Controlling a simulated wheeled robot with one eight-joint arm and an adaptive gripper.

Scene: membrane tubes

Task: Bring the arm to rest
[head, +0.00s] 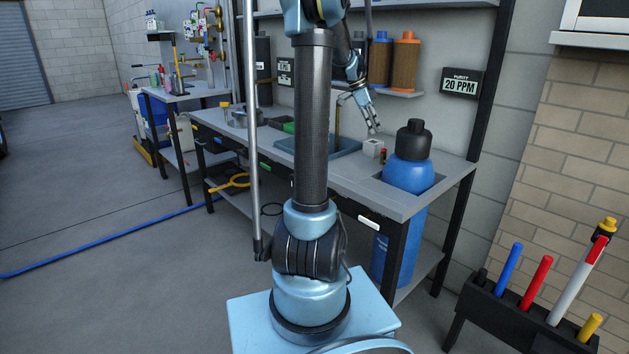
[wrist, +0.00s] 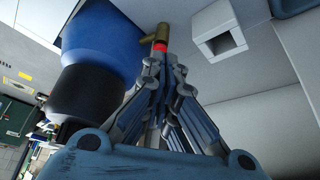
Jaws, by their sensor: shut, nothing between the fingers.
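My gripper (head: 373,130) hangs from my raised arm over the right part of the workbench (head: 345,180), pointing down. In the wrist view my gripper's fingers (wrist: 165,62) are drawn together with nothing held between them. A small brass-coloured piece with a red band (wrist: 160,40) shows just beyond the fingertips; in the head view it stands on the bench below the gripper, apart from it. A light grey square block with a square hole (wrist: 217,43) sits beside it, also seen in the head view (head: 373,147).
A blue bottle with a black cap (head: 408,175) stands in the bench's right end, close to the gripper. A pen rack (head: 515,305) stands at the lower right.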

